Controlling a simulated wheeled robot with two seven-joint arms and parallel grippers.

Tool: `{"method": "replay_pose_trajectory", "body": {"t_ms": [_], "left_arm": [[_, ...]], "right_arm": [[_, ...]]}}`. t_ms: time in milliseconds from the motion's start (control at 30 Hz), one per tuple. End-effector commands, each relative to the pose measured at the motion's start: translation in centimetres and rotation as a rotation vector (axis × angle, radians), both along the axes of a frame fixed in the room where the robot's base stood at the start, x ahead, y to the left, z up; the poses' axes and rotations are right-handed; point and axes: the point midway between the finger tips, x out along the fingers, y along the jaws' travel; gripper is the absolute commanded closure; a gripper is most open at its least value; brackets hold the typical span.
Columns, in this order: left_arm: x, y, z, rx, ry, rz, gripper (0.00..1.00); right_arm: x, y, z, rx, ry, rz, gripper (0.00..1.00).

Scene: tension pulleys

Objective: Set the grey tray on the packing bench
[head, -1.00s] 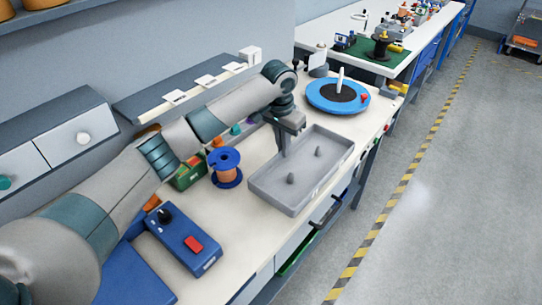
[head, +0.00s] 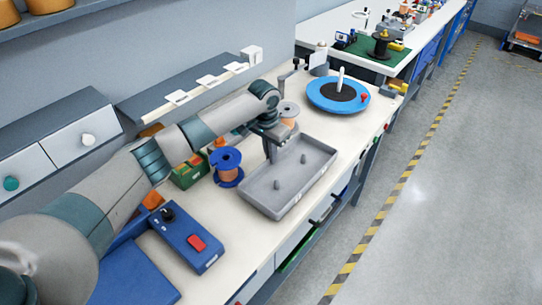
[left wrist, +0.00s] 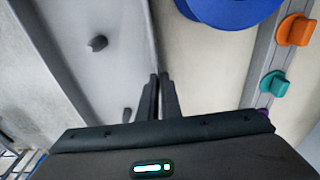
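The grey tray (head: 262,207) is at the front part of the white-topped bench (head: 200,285), with two small grey pegs standing inside it. I cannot tell whether it rests on the top or hangs just above it. My left gripper (head: 272,158) points down at the tray's back wall. In the left wrist view, its two fingers (left wrist: 160,95) are close together with the wall of the tray (left wrist: 95,75) running between them. My right gripper is in neither view.
A blue spool with copper wire (head: 227,168) stands close left of the tray. A blue turntable (head: 338,93) is behind it, and a blue control box with a red button (head: 185,238) is nearer me. A second bench with a green mat (head: 380,52) stands beyond.

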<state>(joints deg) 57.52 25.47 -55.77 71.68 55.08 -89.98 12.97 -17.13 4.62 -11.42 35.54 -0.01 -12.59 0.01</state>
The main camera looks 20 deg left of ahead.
Motion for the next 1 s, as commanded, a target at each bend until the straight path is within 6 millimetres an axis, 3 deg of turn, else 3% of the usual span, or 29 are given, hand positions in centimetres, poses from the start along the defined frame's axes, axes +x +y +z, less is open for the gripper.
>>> {"method": "replay_pose_trajectory", "body": {"t_ms": [133,533,633,1000], "left_arm": [[0.0,0.0,-1.0,0.0,-0.001,-0.001,1.0],[0.0,-0.1,-1.4,-0.001,-0.002,-0.001,1.0],[0.0,0.0,-1.5,0.0,-0.002,-0.001,0.77],[0.0,0.0,-1.4,0.001,-0.001,-0.001,0.77]], "right_arm": [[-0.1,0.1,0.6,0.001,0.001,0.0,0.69],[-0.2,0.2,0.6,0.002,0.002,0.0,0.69],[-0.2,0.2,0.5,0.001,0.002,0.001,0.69],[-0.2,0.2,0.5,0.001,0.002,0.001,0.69]]}}
